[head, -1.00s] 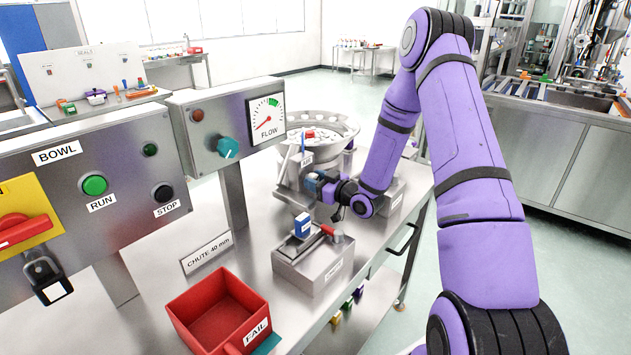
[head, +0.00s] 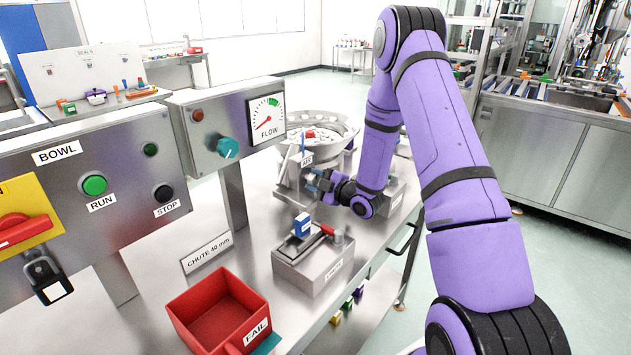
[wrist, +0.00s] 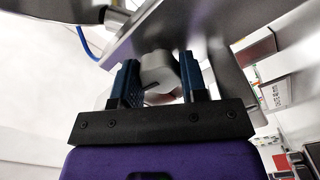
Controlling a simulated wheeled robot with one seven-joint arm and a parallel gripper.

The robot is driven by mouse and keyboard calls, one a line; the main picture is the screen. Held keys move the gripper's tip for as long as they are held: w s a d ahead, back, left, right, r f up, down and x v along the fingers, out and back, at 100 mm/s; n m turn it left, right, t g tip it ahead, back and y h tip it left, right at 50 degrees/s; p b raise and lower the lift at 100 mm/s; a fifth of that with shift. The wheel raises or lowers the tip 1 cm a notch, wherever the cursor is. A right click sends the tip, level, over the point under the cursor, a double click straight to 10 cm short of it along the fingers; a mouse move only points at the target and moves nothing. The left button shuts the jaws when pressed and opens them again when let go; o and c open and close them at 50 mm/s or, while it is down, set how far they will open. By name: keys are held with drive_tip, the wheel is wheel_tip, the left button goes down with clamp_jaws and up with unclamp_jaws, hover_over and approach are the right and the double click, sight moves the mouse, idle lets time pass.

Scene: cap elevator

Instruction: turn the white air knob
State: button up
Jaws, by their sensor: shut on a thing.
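The white air knob (wrist: 158,68) shows in the wrist view as a short, light grey-white cylinder with a dark mark low on its face. My gripper (wrist: 157,80) has one blue finger on each side of it and is shut on it. In the head view my gripper (head: 316,181) is at the front of the bowl feeder stand, beside a small labelled plate. The knob is too small and covered by the fingers to make out there.
A metal block (head: 312,272) with a blue-and-white part and a red-tipped clamp stands just in front of my gripper. A red FAIL bin (head: 190,316) is nearer. The FLOW gauge box (head: 205,165) and its post stand to the left. The bowl feeder (head: 330,122) is behind.

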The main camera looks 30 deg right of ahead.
drive_tip(key=shift+n, duration=0.6)
drive_tip(key=o, duration=0.9)
drive_tip(key=shift+s, duration=0.1)
drive_tip(key=v, duration=1)
drive_tip(key=shift+s+d, duration=0.1)
drive_tip(key=shift+s, duration=0.2)
